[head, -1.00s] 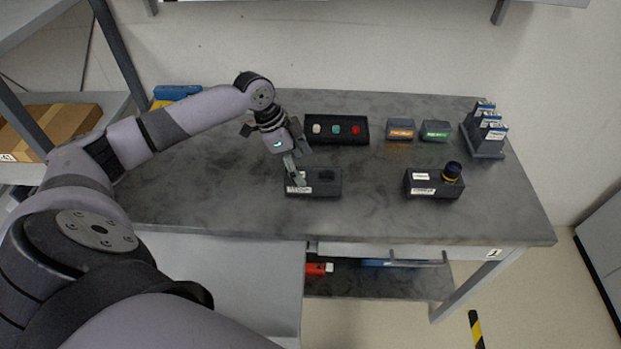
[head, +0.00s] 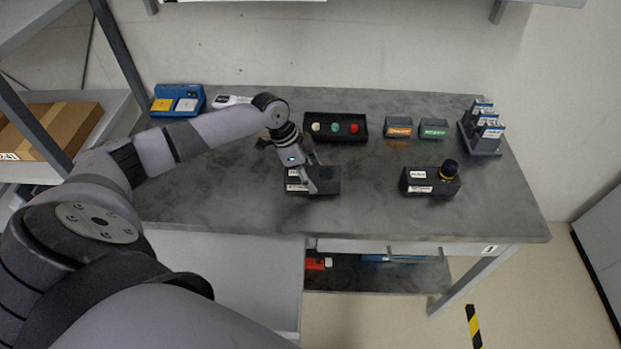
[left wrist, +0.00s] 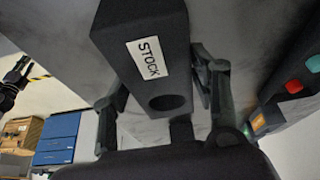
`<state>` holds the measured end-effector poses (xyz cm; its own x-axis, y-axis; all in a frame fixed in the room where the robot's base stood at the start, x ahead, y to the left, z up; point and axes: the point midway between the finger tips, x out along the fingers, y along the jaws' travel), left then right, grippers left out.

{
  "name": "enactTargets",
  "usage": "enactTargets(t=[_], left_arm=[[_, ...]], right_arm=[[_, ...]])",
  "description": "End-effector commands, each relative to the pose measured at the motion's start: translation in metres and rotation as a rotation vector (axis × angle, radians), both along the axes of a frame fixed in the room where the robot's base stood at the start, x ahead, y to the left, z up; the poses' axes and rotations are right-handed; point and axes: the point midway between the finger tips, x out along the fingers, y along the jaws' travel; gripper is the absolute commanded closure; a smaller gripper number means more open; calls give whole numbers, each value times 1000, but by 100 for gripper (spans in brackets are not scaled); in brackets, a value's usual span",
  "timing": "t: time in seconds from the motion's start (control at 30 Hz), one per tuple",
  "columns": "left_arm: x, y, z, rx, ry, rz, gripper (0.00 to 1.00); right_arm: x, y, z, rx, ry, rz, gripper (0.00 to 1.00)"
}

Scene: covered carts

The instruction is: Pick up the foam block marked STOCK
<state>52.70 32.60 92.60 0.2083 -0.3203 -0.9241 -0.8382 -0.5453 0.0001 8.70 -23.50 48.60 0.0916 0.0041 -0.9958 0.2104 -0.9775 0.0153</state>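The dark foam block marked STOCK (left wrist: 150,56) fills the middle of the left wrist view. It has a white label and a round empty hole near one end. In the head view the same block (head: 329,182) lies near the front of the grey table. My left gripper (head: 313,183) is over it, pointing down. In the left wrist view the gripper's fingers (left wrist: 160,100) are apart, one on each side of the block, with a gap showing on the left side. Contact on the right side is unclear.
A similar block (head: 431,184) with a black knob stands to the right on the table (head: 378,221). Behind are a dark three-button box (head: 336,127), two small labelled boxes (head: 398,127) and a rack (head: 480,128). A blue case (head: 178,98) sits at the back left.

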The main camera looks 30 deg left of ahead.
Motion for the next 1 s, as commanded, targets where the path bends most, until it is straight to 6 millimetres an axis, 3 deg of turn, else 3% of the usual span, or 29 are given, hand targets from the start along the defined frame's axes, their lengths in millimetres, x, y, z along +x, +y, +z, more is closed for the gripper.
enactTargets(t=[0.47, 0.77, 1.0], left_arm=[[0, 0, 1, 0, -1, 0, 79], [1, 0, 3, 0, -2, 1, 79], [1, 0, 29, 0, -4, -2, 79]], right_arm=[[-1, 4, 0, 5, 1, 2, 70], [0, -2, -1, -2, 1, 4, 70], [0, -2, -7, -3, 1, 4, 70]])
